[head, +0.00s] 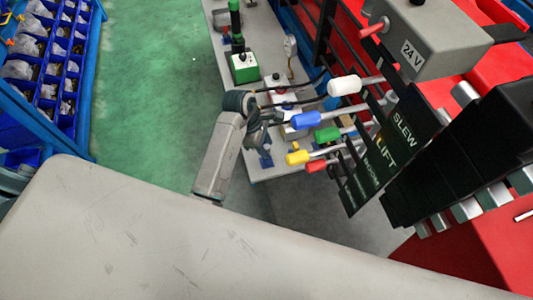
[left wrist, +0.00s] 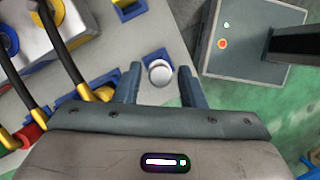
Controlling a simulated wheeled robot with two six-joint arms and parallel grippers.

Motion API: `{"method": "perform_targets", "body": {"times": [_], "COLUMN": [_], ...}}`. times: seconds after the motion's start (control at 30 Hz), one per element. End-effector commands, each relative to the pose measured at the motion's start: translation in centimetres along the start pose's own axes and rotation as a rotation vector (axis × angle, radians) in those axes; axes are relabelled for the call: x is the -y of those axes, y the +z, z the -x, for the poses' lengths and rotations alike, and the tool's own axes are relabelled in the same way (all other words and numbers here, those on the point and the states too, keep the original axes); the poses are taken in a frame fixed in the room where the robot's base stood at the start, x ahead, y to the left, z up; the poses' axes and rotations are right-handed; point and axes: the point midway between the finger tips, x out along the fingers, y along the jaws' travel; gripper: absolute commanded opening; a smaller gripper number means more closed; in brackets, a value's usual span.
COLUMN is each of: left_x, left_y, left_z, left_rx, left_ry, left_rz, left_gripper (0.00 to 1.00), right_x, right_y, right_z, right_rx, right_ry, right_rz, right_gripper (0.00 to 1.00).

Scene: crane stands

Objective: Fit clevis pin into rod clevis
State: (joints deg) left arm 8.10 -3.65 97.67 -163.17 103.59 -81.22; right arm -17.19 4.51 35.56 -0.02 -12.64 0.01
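My left gripper (head: 263,125) reaches over the grey bench in the head view. In the left wrist view its two fingers (left wrist: 158,85) are apart, with nothing gripped. A round silver-white head (left wrist: 160,72), likely the clevis pin, shows between and just beyond the fingertips. It sits in a small blue holder (left wrist: 155,55); a blue piece (head: 265,158) shows beside the gripper in the head view. I cannot tell the finger height above the pin. I cannot make out the rod clevis for sure in either view. My right gripper is not in view.
A green box (head: 243,68) stands farther back. Blue bins (head: 50,70) stand far left.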

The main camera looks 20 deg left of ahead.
Motion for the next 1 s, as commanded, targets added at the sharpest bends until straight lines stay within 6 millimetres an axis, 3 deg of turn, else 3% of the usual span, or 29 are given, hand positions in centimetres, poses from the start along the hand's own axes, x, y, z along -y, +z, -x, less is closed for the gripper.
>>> {"method": "perform_targets", "body": {"times": [0.1, 0.27, 1.0], "left_x": [0.0, 0.0, 0.0], "left_y": [0.0, 0.0, 1.0], "left_z": [0.0, 0.0, 2.8], "left_rx": [0.0, 0.0, 0.001], "left_ry": [0.0, 0.0, 0.002], "left_rz": [0.0, 0.0, 0.0], "left_gripper": [0.32, 0.01, 0.0], "right_x": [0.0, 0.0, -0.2], "right_y": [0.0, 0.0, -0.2], "right_z": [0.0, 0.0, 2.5], "right_rx": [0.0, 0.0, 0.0], "right_ry": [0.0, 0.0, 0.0], "right_rz": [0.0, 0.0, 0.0], "right_gripper": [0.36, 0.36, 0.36]}}
